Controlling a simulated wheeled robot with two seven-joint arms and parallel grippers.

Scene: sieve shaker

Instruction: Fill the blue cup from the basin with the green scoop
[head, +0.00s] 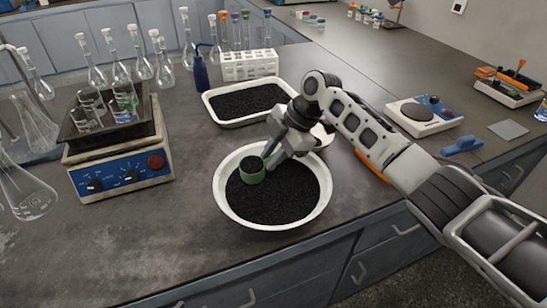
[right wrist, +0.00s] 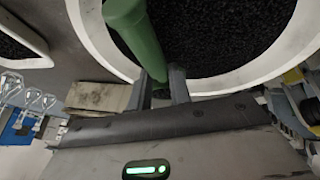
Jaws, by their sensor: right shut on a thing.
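The white round basin (head: 222,203) holds black granules and stands near the front edge of the bench. The green scoop (head: 252,176) is over the granules at the basin's left side, with black granules showing in its cup. My right gripper (head: 270,155) reaches over the basin's back rim and is shut on the green scoop. In the right wrist view the green scoop (right wrist: 140,35) rises from between the fingers, with the basin's granules behind it. Whether the scoop touches the granules is hard to tell. I cannot clearly identify a blue cup. My left gripper is not in view.
A white tray (head: 207,104) of black granules lies behind the basin. A hot plate (head: 120,172) with glassware stands left, flasks and a tube rack (head: 250,66) behind. A scale (head: 425,118) and a blue object (head: 462,146) lie right. Bench left of the basin is clear.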

